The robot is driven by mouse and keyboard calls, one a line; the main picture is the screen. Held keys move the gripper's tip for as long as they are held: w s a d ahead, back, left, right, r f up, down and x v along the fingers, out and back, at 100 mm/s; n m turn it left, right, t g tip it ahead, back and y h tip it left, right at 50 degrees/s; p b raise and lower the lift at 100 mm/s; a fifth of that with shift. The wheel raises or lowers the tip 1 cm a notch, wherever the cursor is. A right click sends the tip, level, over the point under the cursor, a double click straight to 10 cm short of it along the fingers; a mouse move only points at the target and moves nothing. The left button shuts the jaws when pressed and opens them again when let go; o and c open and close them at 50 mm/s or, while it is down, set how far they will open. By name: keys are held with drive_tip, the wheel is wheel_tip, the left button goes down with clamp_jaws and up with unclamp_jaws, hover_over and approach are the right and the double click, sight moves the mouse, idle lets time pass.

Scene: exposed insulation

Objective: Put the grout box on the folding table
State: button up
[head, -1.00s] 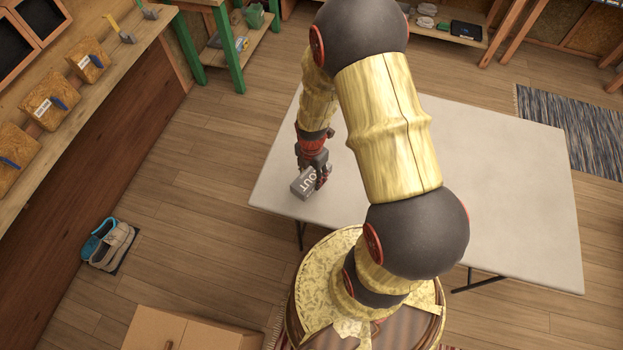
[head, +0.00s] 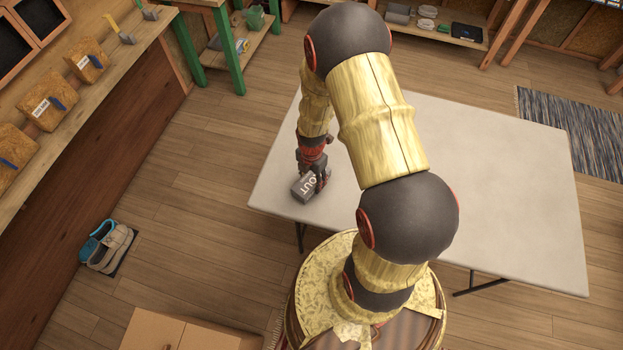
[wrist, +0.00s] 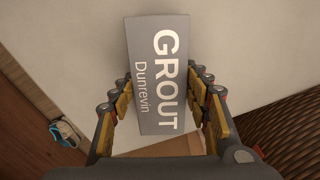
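The grout box (head: 304,188) is a grey box with white "GROUT Dunrevin" lettering. It is at the near left corner of the folding table in the head view. In the wrist view the grout box (wrist: 155,75) lies between the two fingers, which close on its sides. My gripper (head: 318,178) is shut on it, and in the wrist view my gripper (wrist: 160,85) points down toward the pale tabletop. The folding table (head: 500,190) has a light grey top. I cannot tell whether the box's underside touches it.
The tabletop's visible right part is bare. Shoes (head: 107,246) stand on the floor, and a cardboard-coloured box (head: 180,332) is at the bottom. A dark rug (head: 575,135) lies at right.

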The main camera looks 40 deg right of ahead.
sight(311, 179)
drive_tip(key=o, duration=0.4)
drive_tip(key=shift+r, duration=0.1)
